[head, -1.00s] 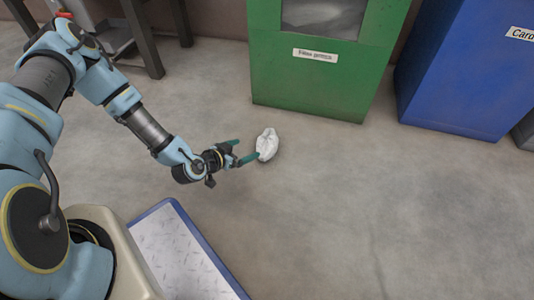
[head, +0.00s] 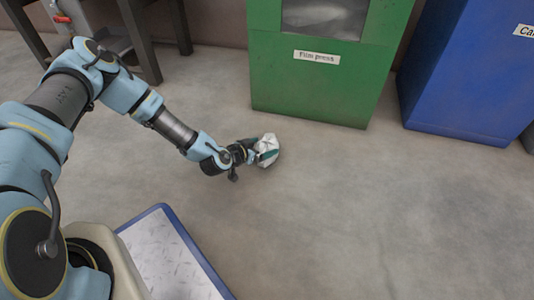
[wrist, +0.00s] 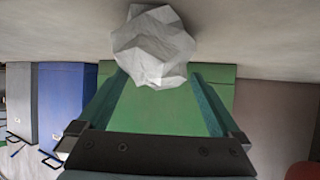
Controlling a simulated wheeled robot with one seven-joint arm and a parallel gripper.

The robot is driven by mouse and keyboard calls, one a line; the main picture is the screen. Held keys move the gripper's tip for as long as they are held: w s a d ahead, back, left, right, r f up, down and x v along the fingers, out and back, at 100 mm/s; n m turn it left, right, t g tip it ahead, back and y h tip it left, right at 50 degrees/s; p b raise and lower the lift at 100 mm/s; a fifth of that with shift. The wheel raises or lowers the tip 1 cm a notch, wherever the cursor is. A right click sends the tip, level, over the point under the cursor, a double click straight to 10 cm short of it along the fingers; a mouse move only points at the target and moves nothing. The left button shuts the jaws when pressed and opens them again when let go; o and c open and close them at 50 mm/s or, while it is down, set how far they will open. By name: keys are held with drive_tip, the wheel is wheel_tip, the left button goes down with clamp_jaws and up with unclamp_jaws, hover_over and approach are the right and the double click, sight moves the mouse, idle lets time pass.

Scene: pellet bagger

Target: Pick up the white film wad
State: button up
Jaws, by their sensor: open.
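The white film wad (head: 267,148) is a crumpled, faceted lump on the grey floor in front of the green press. In the head view my gripper (head: 262,152) is at the wad, with a teal finger across its near side. In the wrist view the wad (wrist: 153,46) lies at the far end of the gripper (wrist: 154,88), between and just beyond the two teal fingertips. The fingers are spread apart and open. I cannot tell whether either finger touches the wad.
The green cabinet labelled "Film press" (head: 330,92) stands just behind the wad. A blue bin (head: 462,85) stands to its right. Dark table legs (head: 143,42) are at the upper left. The floor (head: 370,210) to the right and front is clear.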

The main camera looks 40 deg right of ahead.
drive_tip(key=c, duration=1)
drive_tip(key=shift+r, duration=0.15)
